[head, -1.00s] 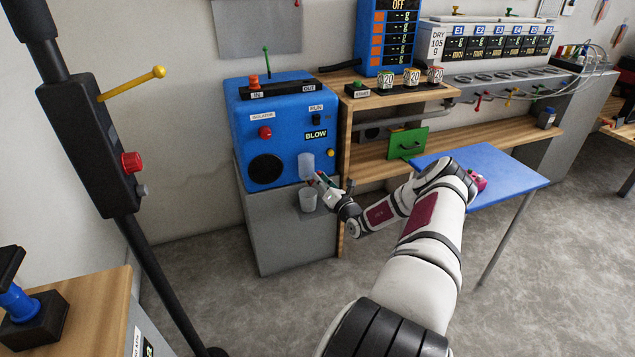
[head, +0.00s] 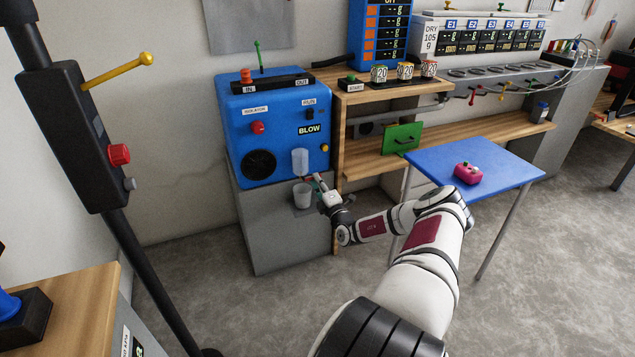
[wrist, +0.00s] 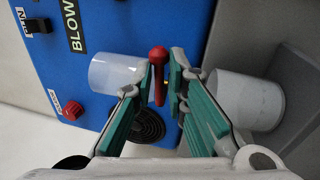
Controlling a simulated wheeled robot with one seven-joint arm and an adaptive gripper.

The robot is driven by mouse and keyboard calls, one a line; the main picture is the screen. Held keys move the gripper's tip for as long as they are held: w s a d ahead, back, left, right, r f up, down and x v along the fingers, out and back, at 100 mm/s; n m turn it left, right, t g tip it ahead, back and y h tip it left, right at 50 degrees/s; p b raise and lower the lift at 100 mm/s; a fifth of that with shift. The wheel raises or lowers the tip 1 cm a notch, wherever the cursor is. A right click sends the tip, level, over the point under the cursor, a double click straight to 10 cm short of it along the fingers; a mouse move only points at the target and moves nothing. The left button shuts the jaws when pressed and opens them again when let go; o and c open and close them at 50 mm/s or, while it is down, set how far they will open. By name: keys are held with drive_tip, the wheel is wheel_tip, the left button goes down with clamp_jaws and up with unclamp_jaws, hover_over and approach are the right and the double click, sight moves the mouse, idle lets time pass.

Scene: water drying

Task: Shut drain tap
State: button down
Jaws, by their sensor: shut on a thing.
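The drain tap shows in the wrist view as a red ball-ended lever (wrist: 158,56) in front of the blue machine (head: 245,107). It is beside the clear water bowl (wrist: 116,72), which also shows on the machine's front in the head view (head: 300,162). My gripper (wrist: 163,88), with green-lined fingers, is shut on the red lever, one finger on each side. In the head view my gripper (head: 316,184) is at the machine's lower right front and hides the tap. A pale cup (wrist: 248,100) stands below the bowl, also seen in the head view (head: 302,196).
A red isolator knob (head: 257,127) and black switch sit on the machine's front. A blue table (head: 510,172) with a pink object (head: 467,173) is at right, close to my arm. A wooden bench (head: 470,139) runs behind. A black post (head: 75,140) stands at left.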

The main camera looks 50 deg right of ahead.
drive_tip(key=shift+s+f+m, duration=0.1)
drive_tip(key=shift+f+m, duration=0.15)
drive_tip(key=shift+m, duration=0.45)
drive_tip(key=c, duration=1.6)
unclamp_jaws()
drive_tip(key=shift+c, duration=0.2)
drive_tip(key=v, duration=1.2)
drive_tip(key=shift+a, duration=0.1)
